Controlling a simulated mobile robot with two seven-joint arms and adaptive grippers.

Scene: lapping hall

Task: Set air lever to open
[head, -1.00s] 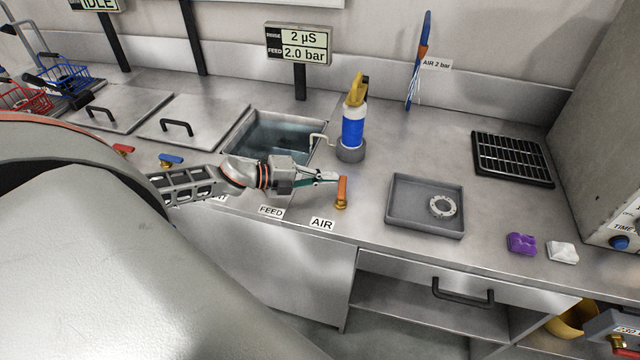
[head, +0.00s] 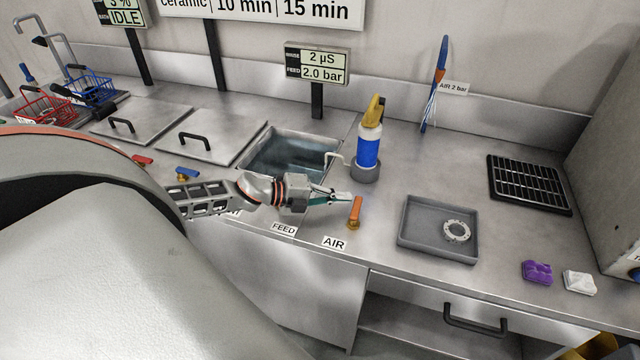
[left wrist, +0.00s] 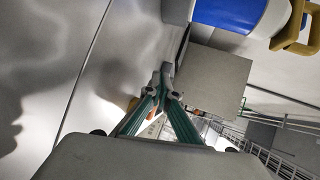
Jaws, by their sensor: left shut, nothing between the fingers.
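The air lever is a small orange handle on a brass valve (head: 355,212) at the counter's front, standing roughly upright behind the AIR label (head: 334,243). My left gripper (head: 346,198) is shut and empty. Its fingertips are just left of the lever's top end; I cannot tell if they touch it. In the left wrist view the two green fingers meet at their tips (left wrist: 167,74), and a bit of the orange lever (left wrist: 133,105) shows beside the fingers, mostly hidden. My right gripper is not in view.
A sink (head: 290,152) and a blue bottle with a yellow top (head: 368,150) stand behind the gripper. A grey tray with a ring (head: 412,205) lies to the right. The FEED label (head: 284,229) and a blue lever (head: 187,173) are to the left.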

